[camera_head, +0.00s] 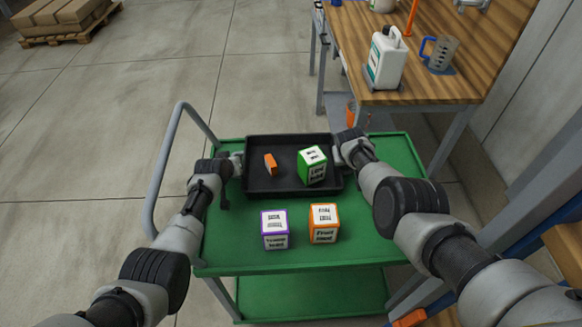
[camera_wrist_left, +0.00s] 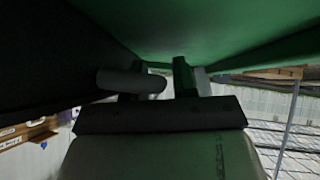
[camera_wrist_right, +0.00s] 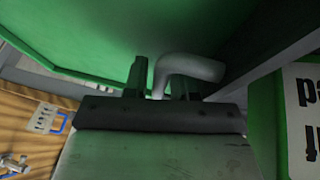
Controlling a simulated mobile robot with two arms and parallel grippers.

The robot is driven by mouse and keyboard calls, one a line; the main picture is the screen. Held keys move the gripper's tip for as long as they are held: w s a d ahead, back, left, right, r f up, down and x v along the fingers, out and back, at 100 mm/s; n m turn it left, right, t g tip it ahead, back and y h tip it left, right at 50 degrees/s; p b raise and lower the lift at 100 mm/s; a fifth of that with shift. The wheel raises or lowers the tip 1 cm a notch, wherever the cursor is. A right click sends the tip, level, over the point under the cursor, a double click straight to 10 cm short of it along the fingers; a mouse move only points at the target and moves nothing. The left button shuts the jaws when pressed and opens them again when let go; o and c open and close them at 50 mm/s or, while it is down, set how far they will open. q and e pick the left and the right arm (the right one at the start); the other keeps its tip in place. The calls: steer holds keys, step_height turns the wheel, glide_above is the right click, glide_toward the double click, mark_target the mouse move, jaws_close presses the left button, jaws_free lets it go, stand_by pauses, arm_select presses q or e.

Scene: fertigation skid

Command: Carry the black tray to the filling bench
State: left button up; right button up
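The black tray (camera_head: 262,188) is at the far side of the green cart's top, and I cannot tell whether it touches it. It holds an orange block (camera_head: 270,164) and a green-edged labelled cube (camera_head: 312,165). My left gripper (camera_head: 236,160) is at the tray's left end; in the left wrist view its narrowly spaced fingers (camera_wrist_left: 160,80) are around a grey handle (camera_wrist_left: 112,80). My right gripper (camera_head: 341,153) is at the right end, its fingers (camera_wrist_right: 160,82) close around the other handle (camera_wrist_right: 195,66). The wooden-topped bench (camera_head: 430,85) stands beyond, upper right.
The green cart (camera_head: 375,240) carries a purple-edged cube (camera_head: 274,230) and an orange-edged cube (camera_head: 323,223) in front of the tray. Its push rail (camera_head: 160,175) is at left.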

arm_select(q)
jaws_close()
arm_select(e)
jaws_close()
arm_select(q)
steer(key=shift+r, duration=0.1)
arm_select(e)
steer(key=shift+w+r, duration=0.1)
